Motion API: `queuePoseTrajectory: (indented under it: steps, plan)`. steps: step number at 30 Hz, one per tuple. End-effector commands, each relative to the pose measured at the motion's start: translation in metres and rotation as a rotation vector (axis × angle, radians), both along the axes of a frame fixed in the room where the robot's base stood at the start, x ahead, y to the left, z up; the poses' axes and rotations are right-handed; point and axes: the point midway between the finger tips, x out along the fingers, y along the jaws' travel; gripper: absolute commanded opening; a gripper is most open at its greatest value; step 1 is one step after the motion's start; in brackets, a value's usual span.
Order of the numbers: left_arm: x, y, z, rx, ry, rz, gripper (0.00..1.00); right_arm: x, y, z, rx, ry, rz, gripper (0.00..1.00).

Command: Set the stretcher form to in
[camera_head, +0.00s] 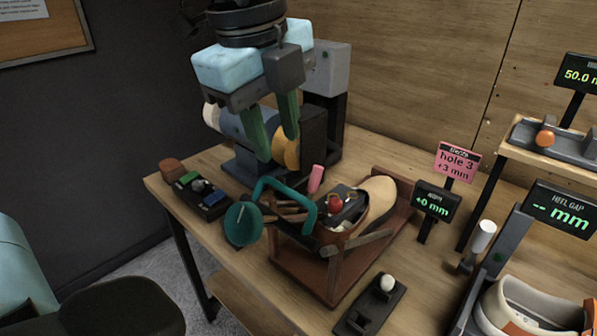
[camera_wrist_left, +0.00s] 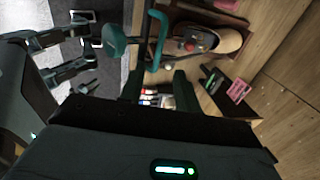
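The stretcher stands on a brown wooden base (camera_head: 305,275) on the table. Its tan rounded form (camera_head: 378,198) lies at the right end, with a red knob (camera_head: 335,203) left of it. A teal U-shaped handle (camera_head: 283,188) and teal disc (camera_head: 243,223) are at the left end. The form also shows in the left wrist view (camera_wrist_left: 228,41). The display (camera_head: 436,203) beside it reads +0 mm. My left gripper (camera_head: 272,136) points down, fingers apart and empty, above and left of the stretcher. My right gripper does not show clearly.
A pink sign (camera_head: 457,162) reads "hole 3 +3 mm". A machine with an orange wheel (camera_head: 287,153) stands behind my left gripper. A dark tray with small blocks (camera_head: 204,196) is at the left; a black plate with a white knob (camera_head: 370,307) is in front.

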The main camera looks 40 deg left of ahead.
Motion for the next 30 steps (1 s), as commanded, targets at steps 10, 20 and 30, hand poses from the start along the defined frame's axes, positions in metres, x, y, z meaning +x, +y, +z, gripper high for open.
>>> queuePoseTrajectory:
  steps: [10, 20, 30]
  plan:
    - [0.005, 0.0, -0.027, -0.003, 0.005, -0.003, 0.32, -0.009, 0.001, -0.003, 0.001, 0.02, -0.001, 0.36]
    - [0.014, -0.001, -0.069, -0.004, 0.003, -0.003, 0.32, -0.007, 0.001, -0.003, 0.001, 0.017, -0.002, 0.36]
    - [0.016, -0.001, -0.077, -0.005, 0.001, -0.002, 0.32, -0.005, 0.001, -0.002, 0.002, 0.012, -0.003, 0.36]
